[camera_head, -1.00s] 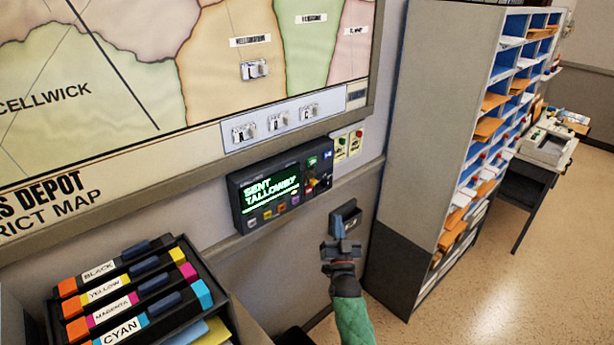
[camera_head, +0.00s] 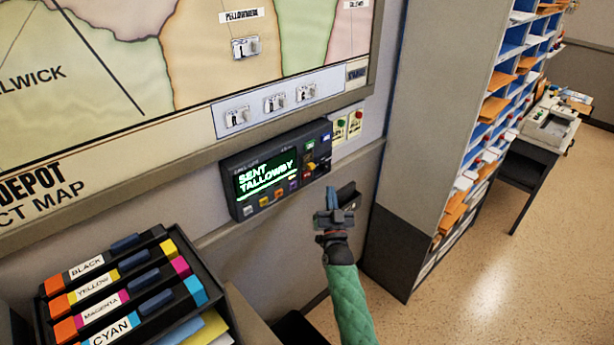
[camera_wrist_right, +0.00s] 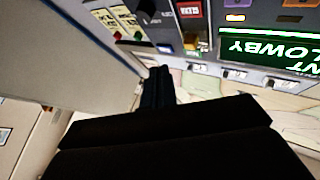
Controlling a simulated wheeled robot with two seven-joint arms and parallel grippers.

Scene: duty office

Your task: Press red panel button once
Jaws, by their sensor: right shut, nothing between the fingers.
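A dark control panel (camera_head: 277,166) on the wall has a green screen reading SENT TALLOWBY and several small coloured buttons. Right of it, a round red button (camera_head: 358,114) and a green button (camera_head: 341,123) sit on yellow labels. In the wrist view the red button (camera_wrist_right: 117,35) and green button (camera_wrist_right: 138,35) show at upper left, and part of the panel (camera_wrist_right: 228,52) at upper right. My right gripper (camera_head: 333,193) is shut and empty, below the panel's right end in the head view. Its fingers (camera_wrist_right: 158,72) point toward the wall. I see no contact. My left gripper is out of view.
The district map (camera_head: 200,60) hangs above. A toner rack (camera_head: 32,318) stands at lower left. A tall pigeonhole cabinet (camera_head: 430,110) closes off the right side. Open floor (camera_head: 470,260) lies beyond it.

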